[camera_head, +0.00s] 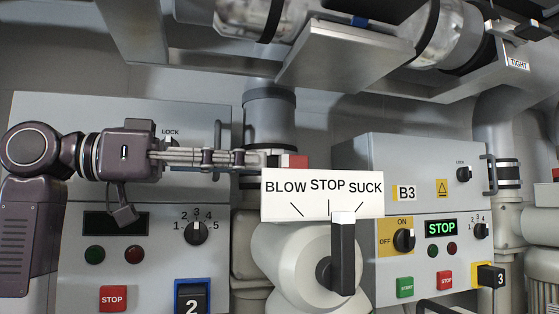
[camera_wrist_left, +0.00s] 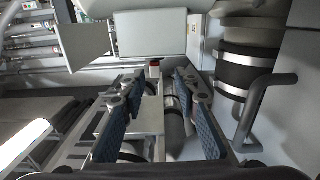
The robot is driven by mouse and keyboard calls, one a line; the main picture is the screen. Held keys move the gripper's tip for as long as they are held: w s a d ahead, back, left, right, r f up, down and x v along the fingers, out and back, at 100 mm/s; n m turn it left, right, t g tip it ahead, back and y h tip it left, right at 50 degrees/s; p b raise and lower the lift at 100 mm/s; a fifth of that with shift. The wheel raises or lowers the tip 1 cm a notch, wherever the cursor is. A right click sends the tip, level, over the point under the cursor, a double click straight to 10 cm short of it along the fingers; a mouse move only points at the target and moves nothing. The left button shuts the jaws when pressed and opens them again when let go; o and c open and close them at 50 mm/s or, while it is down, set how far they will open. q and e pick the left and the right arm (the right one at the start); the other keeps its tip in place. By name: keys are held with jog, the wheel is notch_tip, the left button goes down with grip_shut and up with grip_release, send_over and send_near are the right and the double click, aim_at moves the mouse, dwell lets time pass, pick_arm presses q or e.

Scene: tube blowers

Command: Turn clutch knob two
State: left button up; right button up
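No knob in view is labelled clutch. On the left cabinet (camera_head: 75,180), which bears a blue-framed number 2 block (camera_head: 192,298), a black selector knob (camera_head: 196,233) sits among marks 1 to 5. A LOCK knob (camera_head: 171,143) is higher up, partly hidden by my left gripper (camera_head: 262,160). This gripper lies in front of the cabinet and reaches right, towards a small red block (camera_head: 293,161) above the BLOW/STOP/SUCK sign. In the left wrist view the blue-padded fingers (camera_wrist_left: 155,125) are apart with nothing held between them. My right gripper is not in view.
A black lever (camera_head: 343,255) stands upright below the sign (camera_head: 322,194). Cabinet B3 (camera_head: 430,265) at right has knobs, buttons and a STOP display. Large pipes and a metal shelf (camera_head: 345,60) hang above. A cabinet handle (camera_wrist_left: 260,105) is beside the gripper.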

aim_at(280, 162)
pick_arm(q)
jog(key=d, duration=0.2)
jog(key=d+p, duration=0.2)
jog(key=d, duration=0.1)
jog(key=shift+w+d+r, duration=0.25)
jog(key=shift+d+r, duration=0.05)
jog(key=shift+w+d+f, duration=0.15)
jog(key=shift+w, duration=0.2)
jog(key=shift+w+f, duration=0.1)
jog(key=shift+w, duration=0.05)
jog(key=shift+s, duration=0.3)
jog(key=c, duration=0.4)
jog(key=shift+w, duration=0.1)
grip_shut()
